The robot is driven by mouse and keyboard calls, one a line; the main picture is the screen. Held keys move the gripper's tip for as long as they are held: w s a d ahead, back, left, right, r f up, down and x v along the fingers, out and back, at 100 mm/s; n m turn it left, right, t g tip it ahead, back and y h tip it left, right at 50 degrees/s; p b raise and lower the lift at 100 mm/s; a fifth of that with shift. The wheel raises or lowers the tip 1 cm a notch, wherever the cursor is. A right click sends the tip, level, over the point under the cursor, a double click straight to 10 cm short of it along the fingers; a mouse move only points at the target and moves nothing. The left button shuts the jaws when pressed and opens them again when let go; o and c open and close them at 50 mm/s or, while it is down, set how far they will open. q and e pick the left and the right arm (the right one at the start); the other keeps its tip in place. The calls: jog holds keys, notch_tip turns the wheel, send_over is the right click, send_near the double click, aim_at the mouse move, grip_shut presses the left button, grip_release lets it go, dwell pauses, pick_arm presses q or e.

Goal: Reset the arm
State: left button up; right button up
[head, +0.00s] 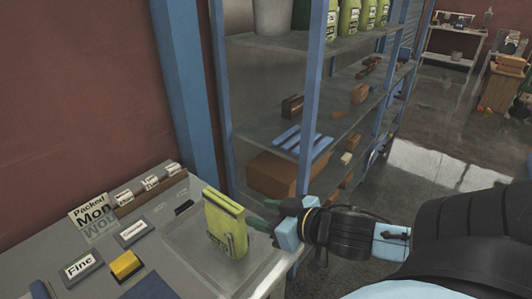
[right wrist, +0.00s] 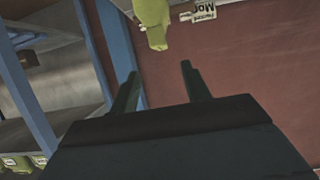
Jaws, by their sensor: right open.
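My right gripper (head: 262,216) reaches in from the right in the head view, over the right edge of the table. Its fingers point left, just right of a yellow-green packet (head: 227,222). In the right wrist view both fingers of the gripper (right wrist: 158,82) stand apart with nothing between them. The packet (right wrist: 153,20) shows at the top of that view, beyond the fingertips. It stands upright on a clear tray (head: 205,278) on the grey table. I cannot tell from the head view whether the fingers touch it. My left gripper is not in view.
The table (head: 75,262) also carries a "Packed Mon" card (head: 92,213), a "Fine" label block (head: 80,267) and a yellow block (head: 126,264). A blue-framed shelf (head: 305,110) with several boxes and bottles stands behind the gripper. Open floor (head: 440,160) lies to the right.

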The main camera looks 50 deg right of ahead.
dwell(0.5)
jog(key=s+a+f+m+g+h, duration=0.1)
jog(key=s+f+g+h, duration=0.3)
jog(key=f, duration=0.5)
jog(key=s+a+f+n+g+y, duration=0.25)
jog(key=s+a+f+g, duration=0.4)
jog(key=a, duration=0.35)
notch_tip(320, 180, down, 29)
jog(key=s+b, duration=0.3)
jog(key=b, duration=0.3)
jog(key=s+d+f+g+b, duration=0.1)
jog(key=s+f+b, duration=0.1)
jog(key=s+f, duration=0.5)
jog(key=s+d+f+g+b, duration=0.1)
jog(key=s+f+b, duration=0.2)
jog(key=s+f, duration=0.5)
notch_tip(320, 180, down, 5)
jog(key=shift+d+f, duration=0.2)
jog(key=shift+d, duration=0.2)
jog(key=shift+y, duration=0.25)
